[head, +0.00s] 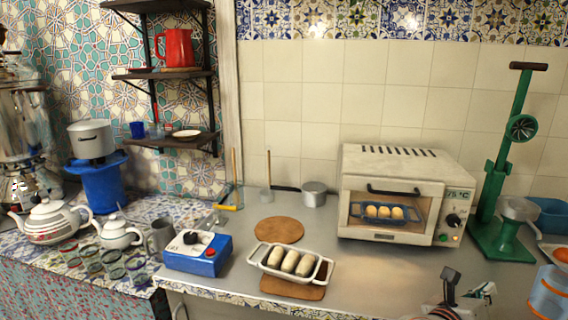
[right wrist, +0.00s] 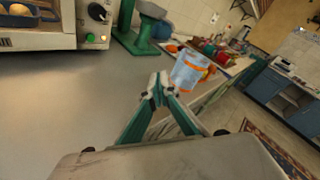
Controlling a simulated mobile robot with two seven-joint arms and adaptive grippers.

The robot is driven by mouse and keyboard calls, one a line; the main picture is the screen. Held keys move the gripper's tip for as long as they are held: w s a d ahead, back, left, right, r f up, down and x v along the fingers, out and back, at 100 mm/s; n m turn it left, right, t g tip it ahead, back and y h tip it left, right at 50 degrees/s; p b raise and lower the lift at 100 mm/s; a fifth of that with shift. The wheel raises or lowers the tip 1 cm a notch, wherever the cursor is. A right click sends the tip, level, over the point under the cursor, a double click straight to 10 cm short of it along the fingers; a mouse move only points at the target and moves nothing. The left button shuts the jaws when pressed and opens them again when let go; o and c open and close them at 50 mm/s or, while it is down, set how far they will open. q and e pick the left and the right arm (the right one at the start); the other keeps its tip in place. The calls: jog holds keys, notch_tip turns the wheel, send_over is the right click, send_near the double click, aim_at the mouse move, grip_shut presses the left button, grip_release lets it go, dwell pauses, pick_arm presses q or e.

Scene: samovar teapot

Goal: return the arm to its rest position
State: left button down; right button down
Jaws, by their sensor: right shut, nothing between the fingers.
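My right gripper (head: 466,292) shows at the bottom right of the head view, over the front part of the grey counter (head: 385,270). In the right wrist view its teal fingers (right wrist: 160,92) meet at the tips, shut with nothing between them. A grey and orange mug (right wrist: 187,73) stands just beyond the fingertips in that view, apart from them. The mug also shows at the right edge of the head view (head: 548,296). My left gripper is not in view.
A toaster oven (head: 355,225) with rolls inside and a green press (head: 487,225) stand behind. A loaf pan with dough (head: 262,262) sits on a wooden board left of the gripper. A blue scale-like box (head: 197,262) and teapots (head: 48,222) are farther left. Counter around the gripper is mostly clear.

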jog(key=s+a+r+n+t+h, duration=0.1)
jog(key=a+r+n+t, duration=0.4)
jog(key=n+t, duration=0.5)
jog(key=a+f+n+t+y, duration=0.3)
jog(key=a+f+n+y, duration=0.5)
jog(key=a+n+y, duration=0.85)
jog(key=s+a+f+n+g+y+p, duration=0.1)
jog(key=s+f+n+g, duration=0.15)
jog(key=f+n, duration=0.5)
jog(key=s+a+f+n+g+y, duration=0.1)
jog(key=s+a+f+n+g, duration=0.1)
jog(key=s+f+n, duration=0.35)
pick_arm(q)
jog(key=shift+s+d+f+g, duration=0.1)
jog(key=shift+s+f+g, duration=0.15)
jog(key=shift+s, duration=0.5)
pick_arm(e)
jog(key=s+f+n+g, duration=0.3)
jog(key=s+f, duration=0.1)
jog(key=f, duration=0.4)
jog(key=s+f+n+g, duration=0.3)
jog(key=s+f, duration=0.2)
jog(key=f, duration=0.3)
jog(key=shift+s+d+f+h, duration=0.3)
jog(key=shift+d+f+h, duration=0.05)
jog(key=shift+d+f, duration=0.1)
